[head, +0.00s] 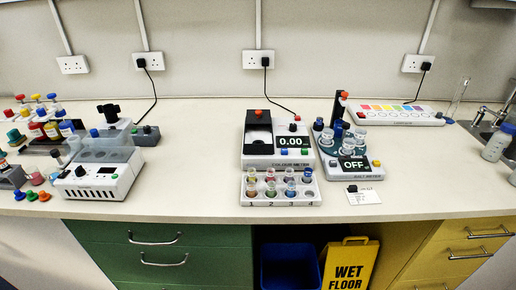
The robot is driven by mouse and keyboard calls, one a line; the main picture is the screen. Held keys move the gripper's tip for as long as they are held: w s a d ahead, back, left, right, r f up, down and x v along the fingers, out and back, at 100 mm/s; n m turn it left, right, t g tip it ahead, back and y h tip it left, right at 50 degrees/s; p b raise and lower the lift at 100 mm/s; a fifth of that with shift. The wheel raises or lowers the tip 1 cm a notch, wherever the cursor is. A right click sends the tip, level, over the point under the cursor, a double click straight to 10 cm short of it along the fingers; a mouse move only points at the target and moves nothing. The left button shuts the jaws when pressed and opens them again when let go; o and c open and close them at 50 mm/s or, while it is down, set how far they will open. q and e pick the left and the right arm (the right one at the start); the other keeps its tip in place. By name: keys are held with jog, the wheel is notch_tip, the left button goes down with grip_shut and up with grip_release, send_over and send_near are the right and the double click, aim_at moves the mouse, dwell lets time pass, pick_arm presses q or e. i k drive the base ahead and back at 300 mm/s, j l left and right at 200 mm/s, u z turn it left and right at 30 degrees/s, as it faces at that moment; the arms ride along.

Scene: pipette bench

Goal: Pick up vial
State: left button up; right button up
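Several small vials stand in two rows in a white rack (279,202) at the front middle of the bench, with numbers along its front edge. One front-row vial (270,189) sits left of the rack's middle, and another vial (307,175) stands at the back right. Their contents show different colours, too small to make out fully. The front-right place, by the number 4, looks empty. Neither of my grippers is in view.
The colour meter (277,161) reading 0.00 stands right behind the rack. A device reading OFF (349,176) stands close on its right. A white machine (100,188) and coloured bottles crowd the left. Bare bench (190,175) lies between.

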aim_at(272, 185)
jog(key=i+l+u, duration=0.35)
jog(key=l, duration=0.25)
jog(key=i+l+u, duration=0.15)
jog(key=l, duration=0.2)
jog(key=i, duration=0.05)
